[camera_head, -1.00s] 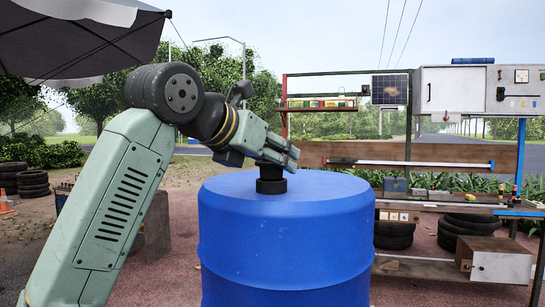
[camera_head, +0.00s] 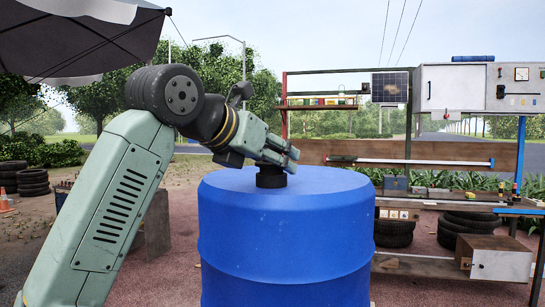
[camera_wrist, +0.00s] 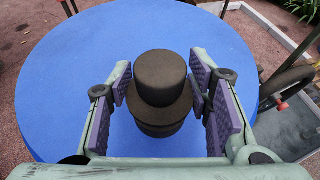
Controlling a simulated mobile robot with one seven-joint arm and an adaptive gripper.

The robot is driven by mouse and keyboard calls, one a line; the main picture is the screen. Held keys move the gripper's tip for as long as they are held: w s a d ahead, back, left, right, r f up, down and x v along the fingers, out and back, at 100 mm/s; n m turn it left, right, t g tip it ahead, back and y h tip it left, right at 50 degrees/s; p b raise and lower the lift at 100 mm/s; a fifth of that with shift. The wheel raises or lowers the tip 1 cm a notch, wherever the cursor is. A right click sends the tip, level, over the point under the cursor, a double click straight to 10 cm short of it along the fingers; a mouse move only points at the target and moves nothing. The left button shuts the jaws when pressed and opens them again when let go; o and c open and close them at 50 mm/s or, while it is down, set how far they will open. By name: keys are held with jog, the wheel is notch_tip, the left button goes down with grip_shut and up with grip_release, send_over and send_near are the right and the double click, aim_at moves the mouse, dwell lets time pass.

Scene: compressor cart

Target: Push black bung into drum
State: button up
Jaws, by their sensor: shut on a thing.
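The blue drum (camera_head: 285,235) stands upright in front of me. Its flat blue top also fills much of the wrist view (camera_wrist: 60,80). In the wrist view the bung (camera_wrist: 160,78) shows a round top above a wider flange and a lower part. My gripper (camera_head: 280,160) reaches in from the left, just above the drum top. Its purple pads (camera_wrist: 165,95) are closed on both sides of the bung. The drum's opening is hidden beneath the bung.
A cart with shelves (camera_head: 450,205), tyres (camera_head: 393,233) and a wooden box (camera_head: 495,260) stands behind to the right. A white cabinet (camera_head: 480,90) is above it. An umbrella (camera_head: 75,40) hangs over the upper left. The drum top around the bung is clear.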

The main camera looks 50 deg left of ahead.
jog(key=shift+f, duration=0.4)
jog(key=o, duration=1.2)
jog(key=v, duration=1.2)
jog(key=shift+s, duration=0.1)
